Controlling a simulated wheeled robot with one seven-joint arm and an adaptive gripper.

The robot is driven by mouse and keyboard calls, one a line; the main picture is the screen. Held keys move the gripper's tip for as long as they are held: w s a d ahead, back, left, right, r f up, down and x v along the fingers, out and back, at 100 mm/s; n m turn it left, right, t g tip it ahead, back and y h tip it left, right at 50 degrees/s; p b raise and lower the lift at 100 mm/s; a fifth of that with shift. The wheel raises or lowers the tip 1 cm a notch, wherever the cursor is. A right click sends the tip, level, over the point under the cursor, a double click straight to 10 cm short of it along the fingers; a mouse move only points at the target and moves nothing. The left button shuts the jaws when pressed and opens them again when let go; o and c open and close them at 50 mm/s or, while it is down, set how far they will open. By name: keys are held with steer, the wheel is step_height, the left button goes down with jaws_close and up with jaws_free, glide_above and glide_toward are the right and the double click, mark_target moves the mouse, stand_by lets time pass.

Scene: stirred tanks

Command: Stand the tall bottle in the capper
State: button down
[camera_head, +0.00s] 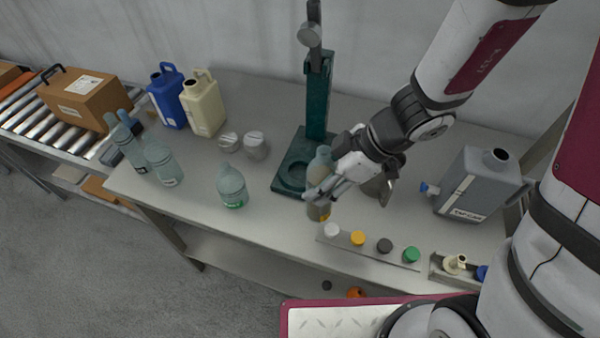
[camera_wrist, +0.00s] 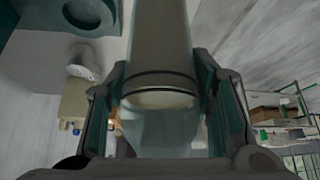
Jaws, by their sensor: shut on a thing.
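A tall clear bottle (camera_head: 319,171) with an orange mark near its base is held upright in my gripper (camera_head: 322,193). In the wrist view the bottle (camera_wrist: 160,110) fills the space between the two fingers, which are shut on it. The dark green capper (camera_head: 319,95) stands behind and to the left, with a round recess (camera_head: 294,174) in its base. The bottle is in front and to the right of that recess, outside it. The capper base also shows at the upper left of the wrist view (camera_wrist: 35,60). I cannot tell whether the bottle's bottom touches the table.
A strip (camera_head: 370,251) with several caps lies at the table's front edge. Clear bottles (camera_head: 232,186) stand to the left; a blue jug (camera_head: 168,100) and a cream jug (camera_head: 203,108) stand behind. A grey canister (camera_head: 480,185) stands right. Two metallic pieces (camera_head: 254,145) lie left of the capper.

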steer(key=shift+s+a+r, duration=0.1)
steer(key=shift+w+a+b, duration=0.1)
steer(key=shift+w+b, duration=0.2)
steer(key=shift+b, duration=0.25)
steer(key=w+a+f, duration=0.1)
steer(key=w+f, duration=0.1)
steer(key=w, duration=0.5)
steer(key=w+a+f+b, duration=0.1)
steer(key=w+a+f, duration=0.1)
steer(key=w, duration=0.5)
steer(key=shift+w+a+f, duration=0.3)
steer(key=shift+f, duration=0.2)
steer(key=shift+f+b, duration=0.1)
steer(key=shift+b, duration=0.2)
steer(key=c, duration=0.7)
jaws_free()
steer(key=shift+c, duration=0.2)
